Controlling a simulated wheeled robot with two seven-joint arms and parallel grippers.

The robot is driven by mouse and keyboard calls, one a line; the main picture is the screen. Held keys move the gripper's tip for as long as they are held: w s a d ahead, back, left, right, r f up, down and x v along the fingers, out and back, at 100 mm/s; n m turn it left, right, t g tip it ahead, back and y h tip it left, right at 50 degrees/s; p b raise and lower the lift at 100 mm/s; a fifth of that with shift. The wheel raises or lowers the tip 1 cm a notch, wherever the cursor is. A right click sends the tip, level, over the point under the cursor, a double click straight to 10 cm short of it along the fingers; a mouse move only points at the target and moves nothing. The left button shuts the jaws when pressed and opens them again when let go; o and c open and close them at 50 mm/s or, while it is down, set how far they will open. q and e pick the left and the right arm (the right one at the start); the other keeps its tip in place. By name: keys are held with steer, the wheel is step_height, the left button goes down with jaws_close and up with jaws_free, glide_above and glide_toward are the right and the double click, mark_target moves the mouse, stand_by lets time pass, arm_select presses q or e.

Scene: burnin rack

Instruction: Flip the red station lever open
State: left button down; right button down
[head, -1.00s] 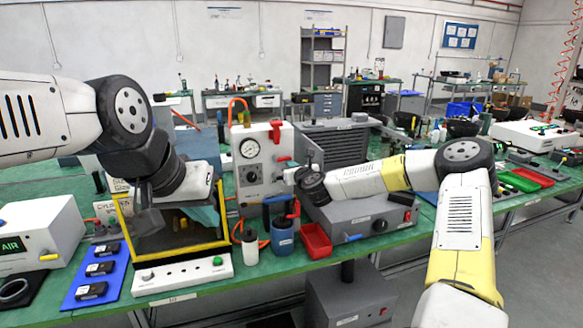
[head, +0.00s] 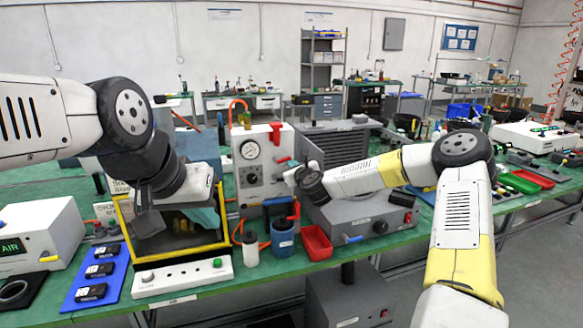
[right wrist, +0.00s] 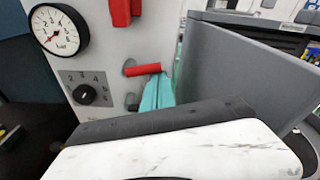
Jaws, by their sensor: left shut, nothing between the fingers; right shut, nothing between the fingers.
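A pale station panel (head: 242,143) with a round gauge and a dial stands in the middle of the bench in the head view. A red upright lever (head: 276,132) is at its upper right, and a red horizontal handle (head: 283,160) sits lower on its right side. In the right wrist view the horizontal red handle (right wrist: 143,69) sticks out to the right, with the other red part (right wrist: 120,10) cut off above. My right gripper (head: 289,174) is shut beside the panel, just below the handle; contact cannot be told. My left gripper (head: 146,216) is shut and empty, over the yellow-framed box.
The yellow-framed box (head: 124,228) stands left of the panel. A blue cup (head: 282,240), a white cup (head: 250,250) and a red bin (head: 317,244) stand in front. A grey unit (head: 350,218) is to the right. A white power strip (head: 180,278) lies along the front edge.

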steer(key=r+n, duration=0.1)
steer(key=n, duration=0.2)
steer(key=r+n+h, duration=0.1)
steer(key=n, duration=0.1)
steer(key=shift+s+a+r+n+t, duration=0.1)
steer(key=shift+a+r+n+t, duration=0.2)
steer(key=shift+r+t, duration=0.1)
steer(key=n, duration=0.2)
steer(key=a+r+n, duration=0.1)
steer(key=n, duration=0.1)
steer(key=shift+s+r, duration=0.15)
steer(key=shift+r, duration=0.05)
steer(key=n, duration=0.1)
steer(key=a+n+t, duration=0.1)
steer(key=n, duration=0.1)
steer(key=shift+s+r+h, duration=0.2)
steer(key=shift+r+h, duration=0.1)
steer(key=shift+r, duration=0.05)
steer(key=shift+a+r, duration=0.1)
steer(key=shift+a, duration=0.1)
steer(key=shift+s, duration=0.15)
